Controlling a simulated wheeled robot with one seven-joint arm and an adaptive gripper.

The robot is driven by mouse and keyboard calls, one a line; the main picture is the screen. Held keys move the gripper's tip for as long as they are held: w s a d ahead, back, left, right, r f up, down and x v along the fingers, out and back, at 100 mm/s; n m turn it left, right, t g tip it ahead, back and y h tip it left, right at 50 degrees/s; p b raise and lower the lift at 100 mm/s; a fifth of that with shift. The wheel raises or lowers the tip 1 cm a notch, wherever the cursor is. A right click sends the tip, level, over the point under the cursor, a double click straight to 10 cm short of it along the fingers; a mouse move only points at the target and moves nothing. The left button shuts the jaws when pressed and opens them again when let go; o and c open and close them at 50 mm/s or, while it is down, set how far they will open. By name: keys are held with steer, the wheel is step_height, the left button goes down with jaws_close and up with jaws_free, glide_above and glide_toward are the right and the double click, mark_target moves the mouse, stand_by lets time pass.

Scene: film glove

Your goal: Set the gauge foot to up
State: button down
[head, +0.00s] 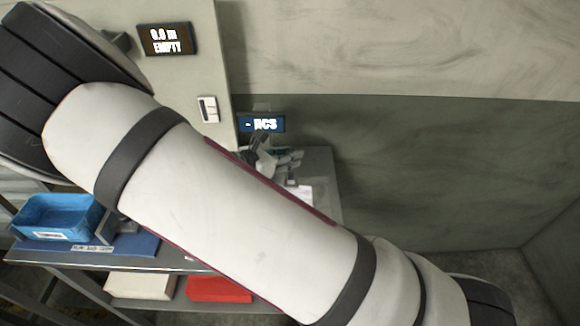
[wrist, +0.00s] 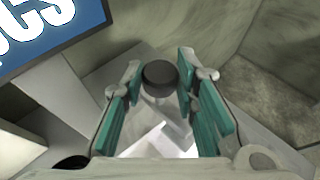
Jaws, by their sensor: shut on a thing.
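In the wrist view my gripper (wrist: 162,82) has its teal-padded fingers on both sides of a dark round knob (wrist: 160,75). It is shut on this knob, which sits on a pale stem between the fingertips. I take the knob to be part of the gauge foot, but its up or down position cannot be read. In the head view my gripper (head: 280,160) is small, at the grey stand under the blue sign, partly hidden by my own arm. The knob cannot be made out there.
The blue sign (head: 262,124) with white letters also fills the wrist view's upper left (wrist: 50,30). A display reading "0.0 m EMPTY" (head: 167,39) and a white switch plate (head: 208,109) are on the pale panel. A blue bin (head: 55,217) stands on the bench at left, above a red box (head: 220,289).

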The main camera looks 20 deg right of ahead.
step_height(320, 180, up, 3)
steer(key=shift+r+p, duration=0.15)
steer(key=shift+p, duration=0.25)
steer(key=c, duration=1.2)
jaws_free()
steer(key=shift+c, duration=0.2)
steer(key=v, duration=1.2)
steer(key=shift+s, duration=0.1)
